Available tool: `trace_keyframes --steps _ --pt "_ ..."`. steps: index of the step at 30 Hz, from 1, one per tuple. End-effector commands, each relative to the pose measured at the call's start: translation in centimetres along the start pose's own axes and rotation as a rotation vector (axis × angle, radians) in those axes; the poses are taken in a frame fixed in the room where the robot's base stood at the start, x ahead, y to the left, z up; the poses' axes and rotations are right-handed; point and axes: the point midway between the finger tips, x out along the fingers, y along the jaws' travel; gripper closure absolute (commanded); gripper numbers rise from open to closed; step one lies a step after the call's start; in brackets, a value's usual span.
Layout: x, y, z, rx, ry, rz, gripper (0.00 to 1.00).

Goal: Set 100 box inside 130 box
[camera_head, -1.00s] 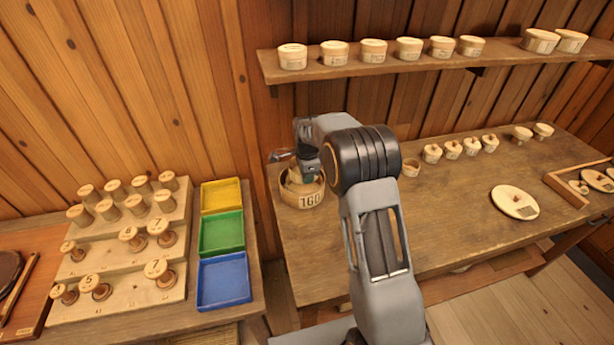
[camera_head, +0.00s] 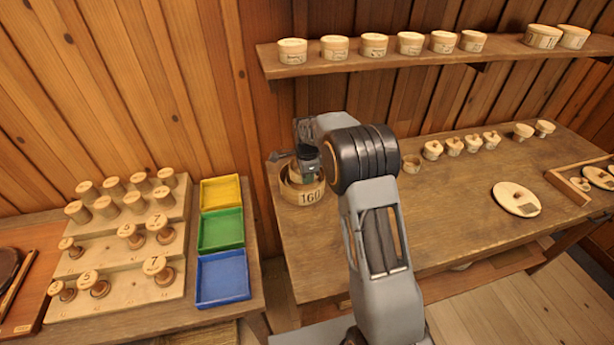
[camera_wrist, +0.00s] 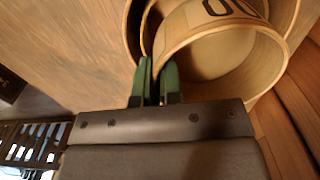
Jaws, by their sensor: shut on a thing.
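The round wooden box labelled 160 (camera_head: 311,197) stands at the left end of the bench. My gripper (camera_wrist: 157,80) points down into its mouth. It is shut on the wall of a smaller round box (camera_wrist: 262,72), whose label shows what looks like "00", so it seems to be the 100 box. In the wrist view, larger curved rims (camera_wrist: 133,35) lie around and behind this box. One may be the 130 box, but no such label is readable. The held box looks tilted in the wrist view; whether it rests on a floor is hidden.
A shelf (camera_head: 400,70) with boxes runs above.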

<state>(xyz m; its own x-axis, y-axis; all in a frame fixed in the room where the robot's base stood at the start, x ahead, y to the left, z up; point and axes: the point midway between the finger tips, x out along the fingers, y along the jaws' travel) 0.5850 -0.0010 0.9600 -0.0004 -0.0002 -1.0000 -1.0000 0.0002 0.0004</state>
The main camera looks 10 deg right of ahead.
Motion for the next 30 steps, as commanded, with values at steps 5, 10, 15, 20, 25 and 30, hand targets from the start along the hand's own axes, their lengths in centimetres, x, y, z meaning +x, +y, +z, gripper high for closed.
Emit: trace_keyframes --steps 5,10,15,20,25,30 --pt "0.2 0.0 0.0 0.0 0.0 0.0 1.0" --pt "0.6 0.0 0.0 0.0 0.0 0.0 1.0" --pt "1.2 0.0 0.0 0.0 0.0 0.0 1.0" --pt "1.3 0.0 0.0 0.0 0.0 -0.001 1.0" --pt "1.3 0.0 0.0 0.0 0.0 -0.001 1.0" --pt "1.3 0.0 0.0 0.0 0.0 -0.001 1.0"
